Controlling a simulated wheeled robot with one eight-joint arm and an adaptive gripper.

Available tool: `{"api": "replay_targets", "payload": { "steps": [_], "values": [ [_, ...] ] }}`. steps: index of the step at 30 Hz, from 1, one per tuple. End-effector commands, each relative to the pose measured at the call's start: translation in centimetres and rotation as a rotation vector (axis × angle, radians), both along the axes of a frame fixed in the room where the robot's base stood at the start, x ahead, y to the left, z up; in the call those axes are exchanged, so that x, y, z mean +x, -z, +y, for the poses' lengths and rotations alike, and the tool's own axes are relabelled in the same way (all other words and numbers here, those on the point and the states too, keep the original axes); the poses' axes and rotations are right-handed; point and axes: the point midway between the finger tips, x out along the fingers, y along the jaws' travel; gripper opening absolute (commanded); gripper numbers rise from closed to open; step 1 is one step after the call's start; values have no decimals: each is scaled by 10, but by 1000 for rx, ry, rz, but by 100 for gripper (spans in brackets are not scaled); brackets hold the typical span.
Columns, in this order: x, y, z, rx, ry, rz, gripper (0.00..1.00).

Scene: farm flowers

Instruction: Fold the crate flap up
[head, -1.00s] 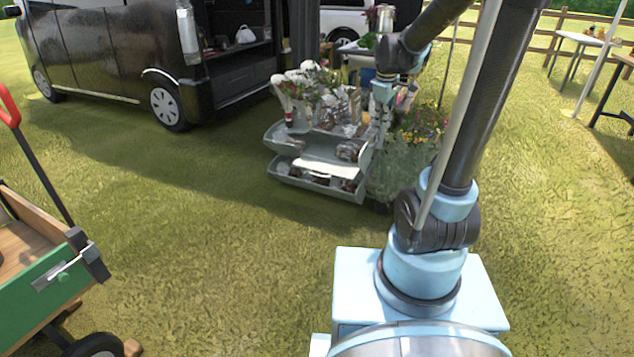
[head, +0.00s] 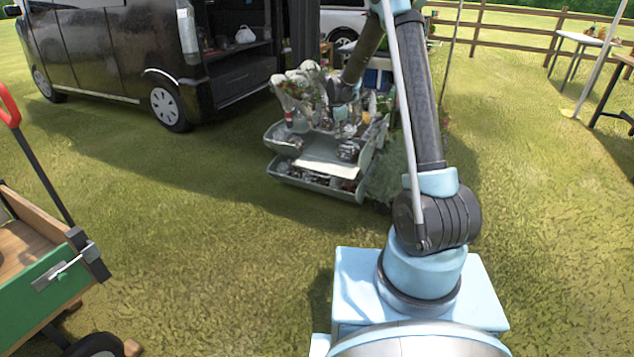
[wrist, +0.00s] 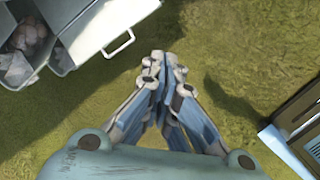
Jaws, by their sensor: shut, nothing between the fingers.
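The grey crate stack (head: 282,140) stands on the grass beside the black van in the head view, with two open tiers facing me. A pale flat panel (head: 328,168), which may be the flap, lies between the upper and lower tiers. In the wrist view, a grey crate (wrist: 88,32) with a looped handle (wrist: 121,45) shows at the upper left. My gripper (wrist: 160,57) is shut and empty, over grass, to the right of and apart from that handle in the picture. In the head view, my arm's end is over the crate stack; its fingers are hard to make out there.
White flowers (head: 303,80) stand on top of the stack. The black van (head: 110,55) is behind left, and a green wagon (head: 50,290) is at the lower left. A brown and pale-edged object (wrist: 300,125) is at the wrist view's right. Grass in front is clear.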

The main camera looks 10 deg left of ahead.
Motion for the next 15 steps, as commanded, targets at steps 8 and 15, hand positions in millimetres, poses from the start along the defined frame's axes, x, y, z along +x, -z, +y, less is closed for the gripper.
{"api": "replay_targets", "payload": {
  "steps": [8, 15],
  "values": [
    [42, 85, 49, -83, -247, 7, 0],
    [64, 165, 87, -158, -460, 16, 0]
  ]
}}
